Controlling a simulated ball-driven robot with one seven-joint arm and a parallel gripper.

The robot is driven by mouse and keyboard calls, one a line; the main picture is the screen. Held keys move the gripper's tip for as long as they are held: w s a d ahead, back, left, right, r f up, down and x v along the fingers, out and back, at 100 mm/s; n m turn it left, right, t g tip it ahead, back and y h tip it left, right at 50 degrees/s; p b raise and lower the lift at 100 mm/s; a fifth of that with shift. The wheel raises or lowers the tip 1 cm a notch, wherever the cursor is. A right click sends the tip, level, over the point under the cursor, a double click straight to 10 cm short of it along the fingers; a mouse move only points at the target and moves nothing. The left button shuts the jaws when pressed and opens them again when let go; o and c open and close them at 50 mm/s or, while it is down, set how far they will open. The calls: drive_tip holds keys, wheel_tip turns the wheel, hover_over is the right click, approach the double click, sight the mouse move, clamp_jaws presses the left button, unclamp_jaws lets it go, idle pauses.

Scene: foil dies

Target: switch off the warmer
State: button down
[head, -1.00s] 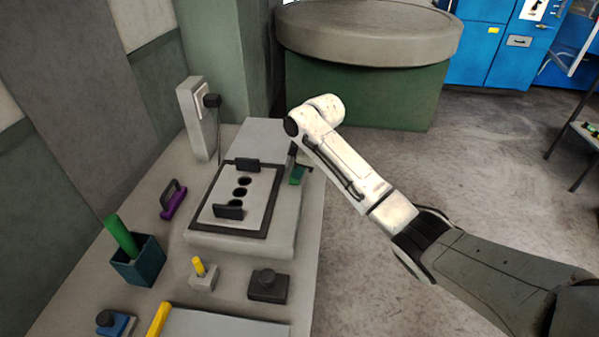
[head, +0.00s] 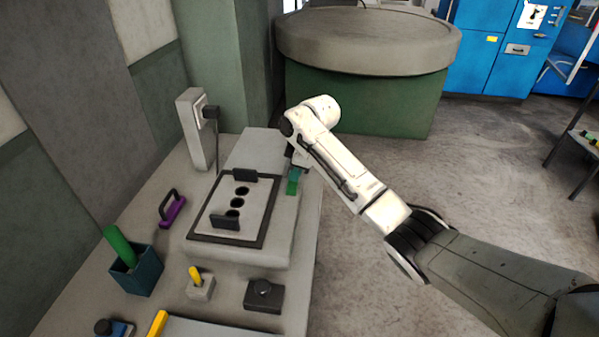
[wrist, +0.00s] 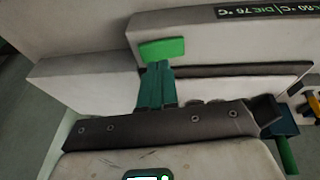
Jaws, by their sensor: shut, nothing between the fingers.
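The warmer (head: 275,230) is a pale grey box with a dark-framed plate on top that has three holes and two black handles. In the wrist view, a bright green switch piece (wrist: 162,49) sits on the warmer's pale side. My gripper (head: 292,188) is at the warmer's right side in the head view. In the wrist view its teal fingers (wrist: 158,68) are shut together and empty, with their tips at the lower edge of the green piece. I cannot tell whether they touch. A display strip (wrist: 270,11) shows a temperature reading, partly cut off.
A post with a socket and black plug (head: 210,112) stands behind the warmer. A purple-handled tool (head: 173,210), a teal cup (head: 138,275) with a green stick, a yellow-pegged block (head: 199,288) and a dark block (head: 263,296) stand around it.

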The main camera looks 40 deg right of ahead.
drive_tip(key=s+a+v, duration=0.1)
drive_tip(key=a+v, duration=0.1)
drive_tip(key=v, duration=0.9)
drive_tip(key=shift+b, duration=0.45)
drive_tip(key=shift+s, duration=0.1)
